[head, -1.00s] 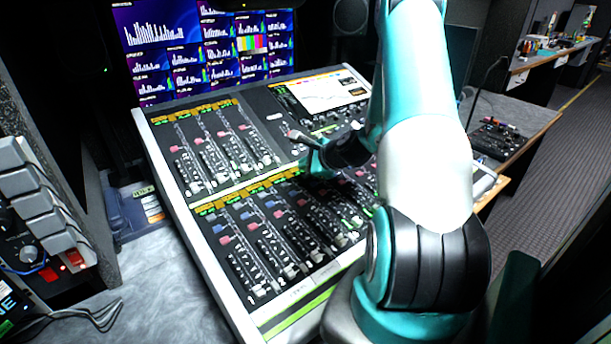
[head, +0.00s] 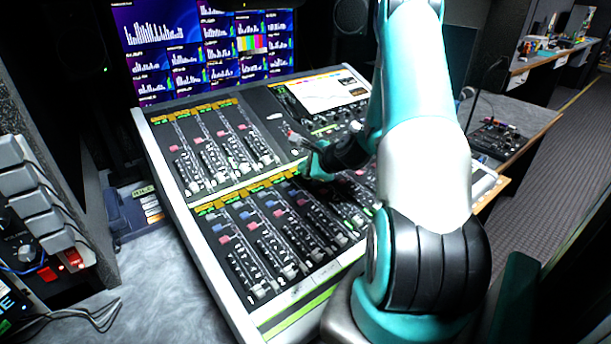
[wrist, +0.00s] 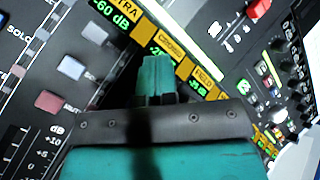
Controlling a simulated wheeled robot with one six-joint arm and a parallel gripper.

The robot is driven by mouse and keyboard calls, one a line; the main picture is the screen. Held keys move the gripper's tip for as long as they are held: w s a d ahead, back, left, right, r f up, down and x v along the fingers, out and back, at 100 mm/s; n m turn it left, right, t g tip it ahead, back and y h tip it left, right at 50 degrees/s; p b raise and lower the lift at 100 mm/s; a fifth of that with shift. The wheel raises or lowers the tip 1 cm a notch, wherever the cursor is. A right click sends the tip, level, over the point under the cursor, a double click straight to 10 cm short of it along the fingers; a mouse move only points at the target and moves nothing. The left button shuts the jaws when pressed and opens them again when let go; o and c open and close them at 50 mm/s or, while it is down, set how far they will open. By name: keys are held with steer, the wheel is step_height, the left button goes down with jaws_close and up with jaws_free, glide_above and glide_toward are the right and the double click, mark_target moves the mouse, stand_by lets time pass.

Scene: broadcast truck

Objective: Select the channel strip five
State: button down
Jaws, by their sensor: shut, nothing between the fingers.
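The mixing console (head: 290,297) lies tilted, with one bank of channel strips at upper left and a longer lower bank (head: 262,232). Each strip has a yellow label, coloured buttons and a fader. My gripper (head: 300,143) hangs over the middle of the console, near the top of the lower bank. In the wrist view its teal fingertips (wrist: 157,78) are together and empty, over or close to the yellow label row (wrist: 165,45). A grey button (wrist: 61,63) and a red button (wrist: 48,101) show left of them. I cannot read strip numbers; contact is unclear, and my arm hides the lower bank's right part.
A touchscreen (head: 325,92) sits at the console's upper right, and a wall of monitors (head: 205,50) stands behind. A rack panel with grey switches (head: 35,200) is at left. A side desk (head: 520,115) with a gooseneck microphone is at right.

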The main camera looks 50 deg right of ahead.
steer(key=shift+f, duration=0.25)
stand_by(0.5)
steer(key=shift+r+p, duration=0.65)
steer(key=shift+r, duration=0.15)
steer(key=r+p, duration=0.4)
steer(key=r, duration=0.1)
steer(key=shift+s+a, duration=0.1)
steer(key=shift+s, duration=0.3)
stand_by(0.5)
